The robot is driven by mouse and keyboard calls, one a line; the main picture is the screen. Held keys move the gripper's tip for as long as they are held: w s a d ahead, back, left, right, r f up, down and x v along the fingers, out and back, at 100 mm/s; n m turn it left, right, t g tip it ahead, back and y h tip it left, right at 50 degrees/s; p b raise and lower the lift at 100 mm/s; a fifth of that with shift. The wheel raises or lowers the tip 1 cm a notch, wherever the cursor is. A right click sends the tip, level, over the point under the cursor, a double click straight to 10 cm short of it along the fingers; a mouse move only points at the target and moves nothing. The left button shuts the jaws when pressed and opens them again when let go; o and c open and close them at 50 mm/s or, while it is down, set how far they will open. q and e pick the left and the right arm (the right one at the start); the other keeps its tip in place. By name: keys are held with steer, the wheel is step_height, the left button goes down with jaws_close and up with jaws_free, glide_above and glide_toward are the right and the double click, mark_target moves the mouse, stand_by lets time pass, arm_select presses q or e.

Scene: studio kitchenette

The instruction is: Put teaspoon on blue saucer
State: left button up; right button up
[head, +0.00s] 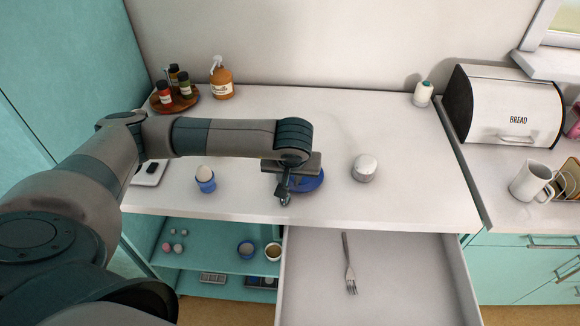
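The blue saucer (314,182) lies on the white counter near its front edge, partly hidden behind my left gripper. My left gripper (285,197) points down at the saucer's left side. Its fingers overlap and look dark, so I cannot tell whether they are open or shut, or whether they hold anything. I cannot make out a teaspoon; it may be hidden by the gripper. A fork (348,265) lies in the open drawer (400,280) below the counter. My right gripper is not in view.
An egg in a blue cup (206,186) stands left of the gripper. A white-topped round container (364,168) stands right of the saucer. A wooden spice tray (187,101) and an orange pump bottle (222,82) stand at the back left.

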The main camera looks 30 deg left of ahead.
arm_select(q)
steer(key=shift+r+p, duration=0.45)
steer(key=shift+p, duration=0.1)
steer(key=b+v, duration=0.4)
steer(key=v, duration=0.8)
steer(key=shift+f, duration=0.1)
